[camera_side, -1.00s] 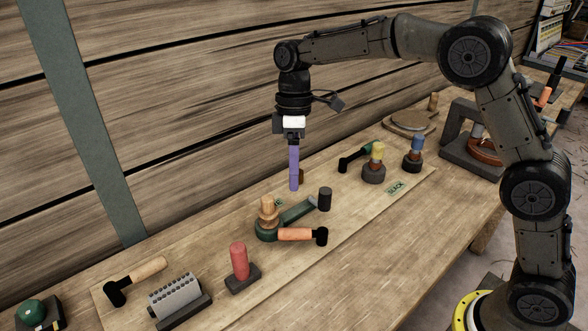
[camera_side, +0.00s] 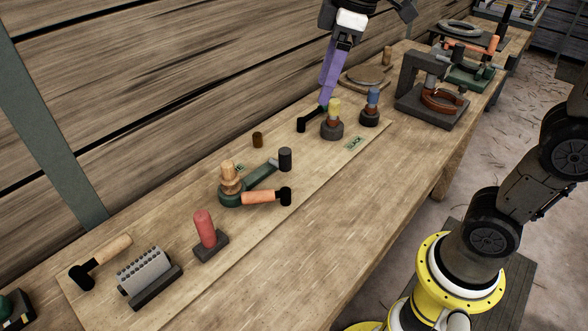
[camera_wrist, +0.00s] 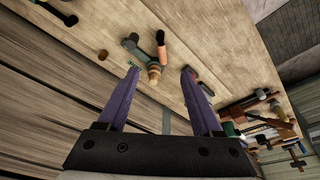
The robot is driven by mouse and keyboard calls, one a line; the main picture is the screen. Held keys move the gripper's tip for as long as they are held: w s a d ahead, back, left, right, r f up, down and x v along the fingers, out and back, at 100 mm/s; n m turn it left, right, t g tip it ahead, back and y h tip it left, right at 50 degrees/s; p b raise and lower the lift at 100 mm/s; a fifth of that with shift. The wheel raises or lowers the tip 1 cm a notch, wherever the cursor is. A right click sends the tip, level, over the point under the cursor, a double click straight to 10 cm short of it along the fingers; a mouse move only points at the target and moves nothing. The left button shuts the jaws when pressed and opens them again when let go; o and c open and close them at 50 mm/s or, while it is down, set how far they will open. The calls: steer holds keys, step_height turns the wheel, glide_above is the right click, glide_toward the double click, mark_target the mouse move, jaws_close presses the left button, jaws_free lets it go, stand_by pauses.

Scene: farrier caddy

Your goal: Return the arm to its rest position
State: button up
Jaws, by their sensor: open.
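The upper arm is cut off by the top edge of the side view. My yellow base shows at the lower right.
A board on the bench carries a green tool with a wooden knob (camera_side: 230,180), an orange-handled hammer (camera_side: 265,197), a red-handled piece (camera_side: 205,230), a grey block (camera_side: 147,275) and a blue-topped piece (camera_side: 371,107). A dark stand (camera_side: 432,95) is at the back right. The front bench strip is clear.

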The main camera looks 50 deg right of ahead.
steer(key=s+d+f+m+t, duration=0.1)
steer(key=s+d+f+m, duration=0.1)
steer(key=s, duration=0.6)
steer(key=s+d+f+m+t+h, duration=0.1)
steer(key=s+d+f+m+t, duration=0.1)
steer(key=s+f+m, duration=0.3)
steer(key=s+f, duration=0.1)
steer(key=s, duration=0.1)
steer(key=shift+s+d+f+m, duration=0.3)
steer(key=shift+s+d+f, duration=0.05)
